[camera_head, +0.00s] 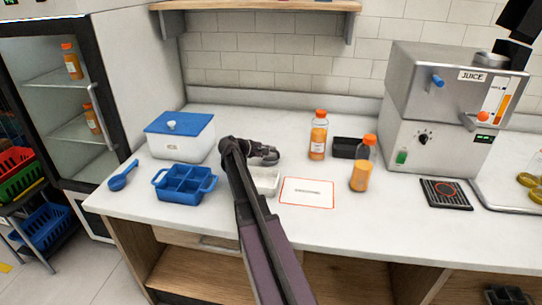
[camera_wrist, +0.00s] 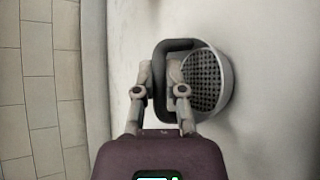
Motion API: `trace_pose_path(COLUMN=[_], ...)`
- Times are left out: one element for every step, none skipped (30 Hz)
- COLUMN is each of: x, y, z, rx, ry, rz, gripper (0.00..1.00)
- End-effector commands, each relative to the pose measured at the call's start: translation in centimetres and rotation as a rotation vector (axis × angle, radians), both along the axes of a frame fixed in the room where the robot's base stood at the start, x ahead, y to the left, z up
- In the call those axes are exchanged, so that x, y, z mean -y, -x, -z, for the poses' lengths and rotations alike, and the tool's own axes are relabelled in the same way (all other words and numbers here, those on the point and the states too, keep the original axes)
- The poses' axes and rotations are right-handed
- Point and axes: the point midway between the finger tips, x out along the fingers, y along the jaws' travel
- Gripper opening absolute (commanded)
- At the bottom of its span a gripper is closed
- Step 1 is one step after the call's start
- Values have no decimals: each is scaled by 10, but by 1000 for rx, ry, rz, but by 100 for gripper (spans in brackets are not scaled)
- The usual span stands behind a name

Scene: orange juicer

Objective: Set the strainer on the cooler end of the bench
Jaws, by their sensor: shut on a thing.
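The strainer (camera_wrist: 202,80) shows in the wrist view as a round dark perforated basket with a grey rim and a dark loop handle. My gripper (camera_wrist: 160,78) is shut on that handle, with the basket to the right of the fingers. The cooler (camera_head: 184,148), a white box with a blue lid, stands on the bench's left end.
A blue divided caddy (camera_head: 163,188) and a blue scoop (camera_head: 122,177) are in front of the cooler. Right of my gripper are a red-bordered card (camera_head: 307,193), two juice bottles (camera_head: 318,137) (camera_head: 361,170), a black tray (camera_head: 346,147) and the juicer (camera_head: 447,105).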

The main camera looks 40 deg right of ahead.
Motion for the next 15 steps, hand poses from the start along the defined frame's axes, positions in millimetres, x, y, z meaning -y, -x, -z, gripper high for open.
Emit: trace_pose_path(x=[0,0,0,0,0,0,0,0,0,0,0,0,0,0,0], y=[0,0,0,0,0,0,0,0,0,0,0,0,0,0,0], z=[2,2,2,2,2,2,1,1,1,1,2,2,3,4,5], rx=[0,0,0,0,0,0,0,0,0,0,0,0,0,0,0], ry=[0,0,0,0,0,0,0,0,0,0,0,0,0,0,0], rz=[0,0,0,0,0,0,0,0,0,0,0,0,0,0,0], gripper=[0,0,0,0,0,0,0,0,0,0,0,0,0,0,0])
